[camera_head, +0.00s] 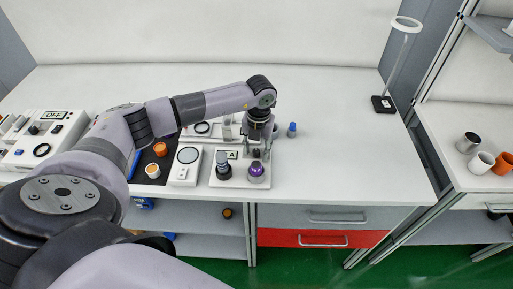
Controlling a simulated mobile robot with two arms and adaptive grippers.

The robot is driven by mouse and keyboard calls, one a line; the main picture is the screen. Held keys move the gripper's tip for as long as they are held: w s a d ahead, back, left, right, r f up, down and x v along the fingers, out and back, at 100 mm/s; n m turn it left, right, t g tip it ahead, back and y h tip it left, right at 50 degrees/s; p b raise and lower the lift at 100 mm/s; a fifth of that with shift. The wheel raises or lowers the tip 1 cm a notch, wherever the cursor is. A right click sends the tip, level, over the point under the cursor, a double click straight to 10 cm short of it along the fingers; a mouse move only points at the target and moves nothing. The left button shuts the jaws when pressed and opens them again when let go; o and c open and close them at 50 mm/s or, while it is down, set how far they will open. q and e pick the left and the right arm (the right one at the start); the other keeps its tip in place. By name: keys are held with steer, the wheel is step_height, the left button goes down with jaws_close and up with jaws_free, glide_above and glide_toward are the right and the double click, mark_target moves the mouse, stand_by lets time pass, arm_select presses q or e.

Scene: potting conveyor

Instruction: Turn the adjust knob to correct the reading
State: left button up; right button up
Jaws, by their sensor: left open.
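A white instrument panel (239,181) lies flat on the bench near its front edge. A small greenish display (231,155) on it shows a letter that looks like "A"; the rest of the reading is hidden or too small. A purple-topped knob (257,169) stands at its right and a dark knob with a bluish-grey top (223,171) at its left. I cannot tell which is the adjust knob. My left gripper (257,157) points down with its fingers apart, just behind and above the purple knob. I cannot tell whether it touches anything. My right gripper is not in view.
A white box with a round disc (184,178) and a black tray (144,172) with orange and white-topped items lie left of the panel. A small blue-topped item (291,130) stands at the right. The bench (350,150) is clear further right, up to a ring stand (383,104).

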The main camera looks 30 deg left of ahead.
arm_select(q)
jaws_close()
stand_by(0.3)
stand_by(0.3)
steer(key=m+b, duration=0.2)
steer(key=m, duration=0.1)
steer(key=shift+f+b, duration=0.2)
steer(key=shift+b, duration=0.2)
steer(key=m+b, duration=0.2)
steer(key=shift+m, duration=0.4)
steer(key=m+b, duration=0.2)
steer(key=m, duration=0.2)
steer(key=shift+b, duration=0.4)
steer(key=shift+r+m+b, duration=0.15)
steer(key=shift+m+b, duration=0.35)
steer(key=shift+m, duration=0.7)
